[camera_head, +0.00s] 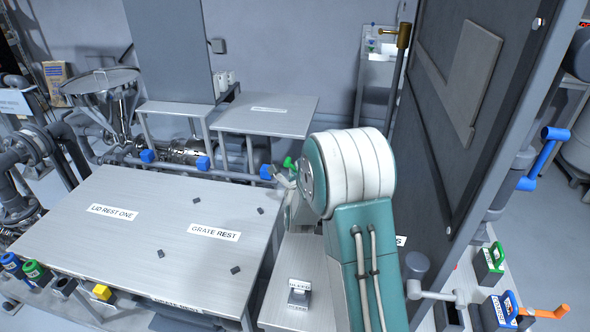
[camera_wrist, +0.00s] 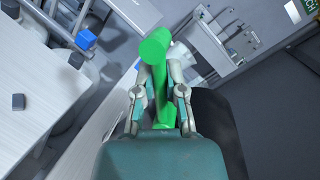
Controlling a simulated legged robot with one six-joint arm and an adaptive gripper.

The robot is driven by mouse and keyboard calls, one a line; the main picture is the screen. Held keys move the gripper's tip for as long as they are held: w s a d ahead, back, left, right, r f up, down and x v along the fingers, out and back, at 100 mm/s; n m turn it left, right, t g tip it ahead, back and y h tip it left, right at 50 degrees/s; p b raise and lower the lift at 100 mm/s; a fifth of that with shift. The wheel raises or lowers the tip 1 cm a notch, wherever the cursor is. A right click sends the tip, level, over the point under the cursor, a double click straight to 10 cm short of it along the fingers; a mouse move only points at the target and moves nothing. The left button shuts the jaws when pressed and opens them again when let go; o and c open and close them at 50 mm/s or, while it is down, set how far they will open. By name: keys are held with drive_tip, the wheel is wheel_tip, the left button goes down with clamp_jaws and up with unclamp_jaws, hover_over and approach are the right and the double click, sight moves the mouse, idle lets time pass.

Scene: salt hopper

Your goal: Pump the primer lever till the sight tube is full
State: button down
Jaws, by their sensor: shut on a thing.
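A bright green lever (camera_wrist: 156,45) with a thick cylindrical end stands between the fingers of my gripper (camera_wrist: 158,95) in the wrist view. The fingers close on its shaft from both sides. No label on it is readable, so I cannot confirm that it is the primer lever. In the head view only a small green piece of the lever (camera_head: 289,162) shows, beside my gripper (camera_head: 284,178), which my arm largely hides. I cannot make out the sight tube or its level in either view.
A steel table (camera_head: 130,240) marked LID REST ONE and GRATE REST lies at left. Blue valve handles (camera_head: 203,163) sit on the pipe behind it. A tall dark panel (camera_head: 470,110) stands close on the right. An upright pole with a brass top (camera_head: 403,36) is behind.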

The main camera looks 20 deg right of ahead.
drive_tip(key=shift+a+f, duration=0.1)
drive_tip(key=shift+w+a+f+n+g, duration=0.2)
drive_tip(key=shift+f+n+g, duration=0.35)
drive_tip(key=shift+n, duration=0.7)
drive_tip(key=shift+w+a+f+n+g, duration=0.15)
drive_tip(key=shift+a+f+n+g, duration=0.15)
drive_tip(key=shift+f+n, duration=0.65)
drive_tip(key=shift+w+a+f+n+g, duration=0.2)
drive_tip(key=shift+f+n+g, duration=0.25)
drive_tip(key=shift+n, duration=1.05)
drive_tip(key=c, duration=0.7)
unclamp_jaws()
drive_tip(key=v, duration=1.2)
drive_tip(key=shift+w+a+f, duration=0.1)
drive_tip(key=shift+a+f, duration=0.05)
